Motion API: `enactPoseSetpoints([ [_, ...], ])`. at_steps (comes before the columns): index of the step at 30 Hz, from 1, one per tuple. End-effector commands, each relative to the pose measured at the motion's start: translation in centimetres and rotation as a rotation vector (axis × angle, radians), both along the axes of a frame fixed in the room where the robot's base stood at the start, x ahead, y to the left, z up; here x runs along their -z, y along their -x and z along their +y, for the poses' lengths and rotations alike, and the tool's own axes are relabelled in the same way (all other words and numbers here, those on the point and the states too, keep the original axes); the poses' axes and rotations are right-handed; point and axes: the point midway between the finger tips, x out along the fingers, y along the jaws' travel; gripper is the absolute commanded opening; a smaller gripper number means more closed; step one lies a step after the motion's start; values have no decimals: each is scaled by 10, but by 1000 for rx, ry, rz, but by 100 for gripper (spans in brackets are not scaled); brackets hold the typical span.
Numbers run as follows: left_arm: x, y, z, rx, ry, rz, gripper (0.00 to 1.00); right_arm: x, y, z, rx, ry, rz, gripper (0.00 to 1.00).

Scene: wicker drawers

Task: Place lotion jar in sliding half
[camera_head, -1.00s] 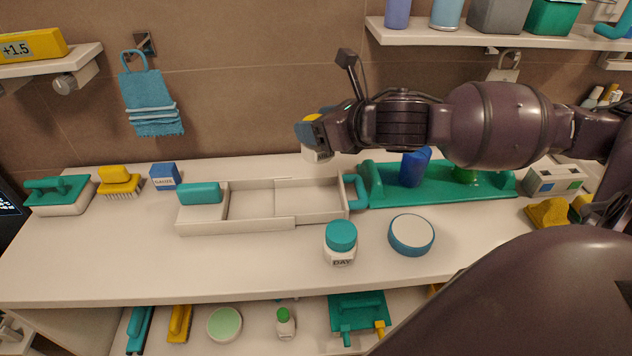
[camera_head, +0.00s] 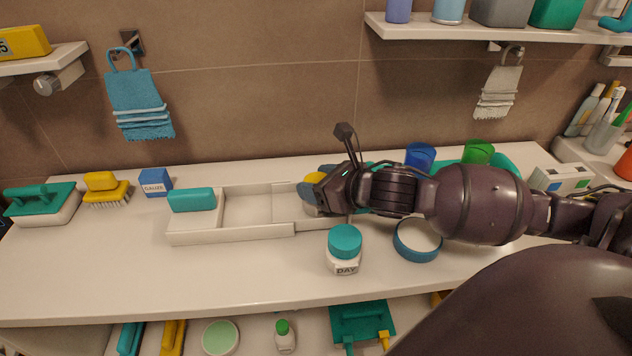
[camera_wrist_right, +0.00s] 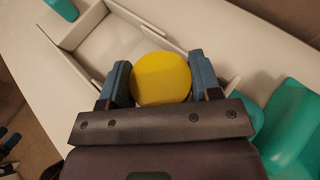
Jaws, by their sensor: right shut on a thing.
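A jar with a round yellow lid (camera_wrist_right: 161,75), likely the lotion jar, is between the blue fingers of my right gripper (camera_head: 312,190). My right gripper is shut on it, at the right end of the white extending tray. In the wrist view the lid hides the jar's body. The tray's sliding half (camera_head: 318,227) is its right part, pulled out to the right; my gripper is over it and hides its right end. Whether the jar touches the tray floor I cannot tell. The tray's fixed left half (camera_head: 232,235) is empty in its open part. My left gripper is not in view.
A white DAY jar with a teal lid (camera_head: 345,243) stands just in front of the tray. A blue-rimmed round dish (camera_head: 416,253) is right of it. Blue (camera_head: 419,156) and green (camera_head: 478,152) cups stand behind my arm. The counter's front left is clear.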

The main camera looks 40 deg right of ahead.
Motion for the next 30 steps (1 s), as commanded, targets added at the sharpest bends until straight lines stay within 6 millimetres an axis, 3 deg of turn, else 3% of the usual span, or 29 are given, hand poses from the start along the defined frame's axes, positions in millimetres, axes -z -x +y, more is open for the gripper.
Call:
enactPoseSetpoints([
  [10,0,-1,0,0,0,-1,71,1,0,0,-1,0,-3,30],
  [11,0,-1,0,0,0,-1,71,2,0,0,-1,-1,-2,59],
  [16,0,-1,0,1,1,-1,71,1,0,0,0,0,-2,83],
  [26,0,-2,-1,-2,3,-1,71,-3,0,0,0,0,-3,83],
  [30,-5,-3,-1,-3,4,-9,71,-8,10,-3,0,3,-3,83],
])
